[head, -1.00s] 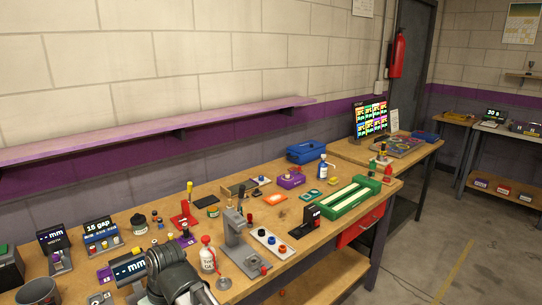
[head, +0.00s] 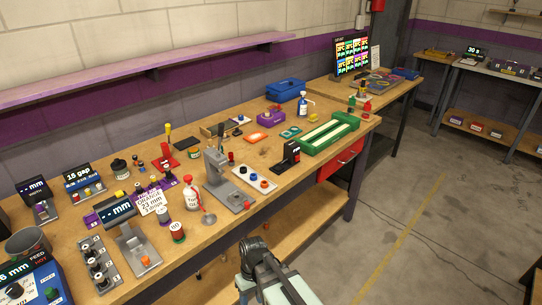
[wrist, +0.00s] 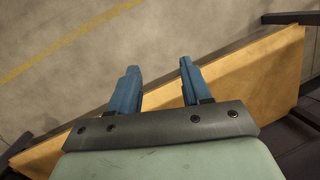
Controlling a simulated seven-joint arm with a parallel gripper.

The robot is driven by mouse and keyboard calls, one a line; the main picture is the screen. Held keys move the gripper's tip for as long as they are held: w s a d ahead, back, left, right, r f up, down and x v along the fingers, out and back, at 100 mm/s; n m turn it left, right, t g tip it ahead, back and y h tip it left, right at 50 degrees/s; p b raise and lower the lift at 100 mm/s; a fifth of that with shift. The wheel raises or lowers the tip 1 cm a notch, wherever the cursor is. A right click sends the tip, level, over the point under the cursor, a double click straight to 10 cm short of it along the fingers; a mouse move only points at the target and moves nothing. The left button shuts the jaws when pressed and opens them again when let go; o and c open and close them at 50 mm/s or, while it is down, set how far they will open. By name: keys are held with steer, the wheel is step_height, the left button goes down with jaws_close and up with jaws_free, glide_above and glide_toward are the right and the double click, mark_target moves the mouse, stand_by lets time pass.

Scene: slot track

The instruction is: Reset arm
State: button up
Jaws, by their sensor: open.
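My gripper (wrist: 160,88) is open and empty in the wrist view, with its two blue fingers apart. Behind the fingers it shows a wooden board or shelf and the grey floor. In the head view my arm (head: 262,272) shows at the bottom, in front of the bench's front edge; its fingertips cannot be made out there. The wooden workbench (head: 120,262) runs diagonally across the head view. My arm is apart from the things on the bench.
On the bench stand a grey press (head: 216,170), a white bottle (head: 192,195), a green slotted track (head: 328,132), a blue bin (head: 286,90) and several small gauges. A lower shelf (head: 280,215) sits under the bench. The floor (head: 430,200) to the right is clear.

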steer(key=s+d+f+m+g, duration=0.1)
steer(key=s+d+f+m, duration=0.1)
steer(key=s+d+f, duration=0.35)
steer(key=s+d+f+m+g, duration=0.1)
steer(key=s+d+f, duration=0.1)
steer(key=d+f, duration=0.55)
steer(key=s+d+f+m+g, duration=0.1)
steer(key=s+d+f, duration=0.3)
steer(key=s, duration=0.3)
steer(key=s+d+f+m, duration=0.2)
steer(key=s+d+f, duration=0.3)
steer(key=s+d, duration=0.1)
steer(key=shift+s+d+g, duration=0.15)
steer(key=shift+s+g, duration=0.25)
steer(key=shift+s, duration=0.2)
